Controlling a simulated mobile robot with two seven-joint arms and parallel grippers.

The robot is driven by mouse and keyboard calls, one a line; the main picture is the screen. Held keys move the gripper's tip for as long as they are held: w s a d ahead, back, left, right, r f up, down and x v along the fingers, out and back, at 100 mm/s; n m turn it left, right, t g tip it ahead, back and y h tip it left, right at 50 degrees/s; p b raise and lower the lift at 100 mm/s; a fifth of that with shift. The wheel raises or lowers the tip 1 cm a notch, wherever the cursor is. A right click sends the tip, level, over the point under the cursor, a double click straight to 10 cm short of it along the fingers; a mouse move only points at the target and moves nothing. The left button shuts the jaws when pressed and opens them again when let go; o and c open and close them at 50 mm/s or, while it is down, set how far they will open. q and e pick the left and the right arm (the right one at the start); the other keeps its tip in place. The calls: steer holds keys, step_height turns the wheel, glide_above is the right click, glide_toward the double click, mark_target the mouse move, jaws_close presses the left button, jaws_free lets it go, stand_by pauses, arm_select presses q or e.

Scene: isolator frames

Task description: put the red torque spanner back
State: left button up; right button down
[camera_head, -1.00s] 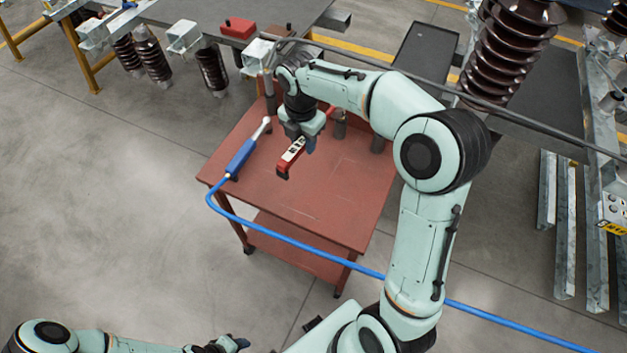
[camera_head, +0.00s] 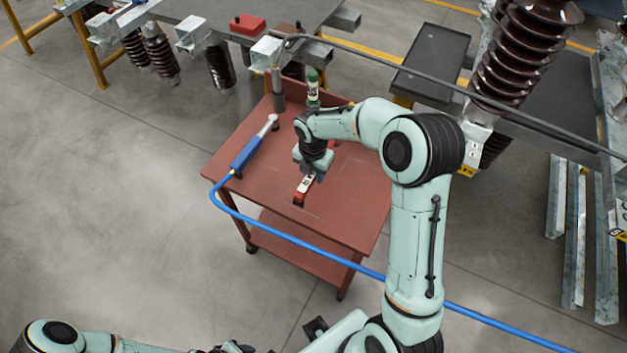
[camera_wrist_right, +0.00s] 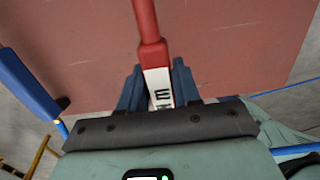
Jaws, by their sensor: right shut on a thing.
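The red torque spanner (camera_head: 299,199), with a white label, is in my right gripper (camera_head: 314,172) over the middle of the red cart top (camera_head: 340,205). In the right wrist view, the red spanner (camera_wrist_right: 147,25) runs away from between the blue fingers of the right gripper (camera_wrist_right: 157,90), which are shut on its white labelled part. Whether the spanner touches the cart top I cannot tell. Its other end is hidden by the gripper and arm. My left gripper (camera_head: 236,347) is at the bottom edge, partly cut off, and its fingers are unclear.
A blue spanner (camera_head: 247,154) with a blue hose (camera_head: 265,230) lies at the cart's left side. A green tool (camera_head: 313,88) stands at the back edge beside a grey post (camera_head: 278,95). The cart's front right is bare. A grey bench (camera_head: 290,15) stands behind.

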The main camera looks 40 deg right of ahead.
steer(key=shift+f, duration=2.1)
steer(key=shift+f, duration=0.15)
steer(key=c, duration=0.8)
jaws_free()
steer(key=r, duration=1.2)
steer(key=shift+s+a+r+p, duration=0.15)
steer(key=shift+s+a+p, duration=0.1)
steer(key=shift+p, duration=0.1)
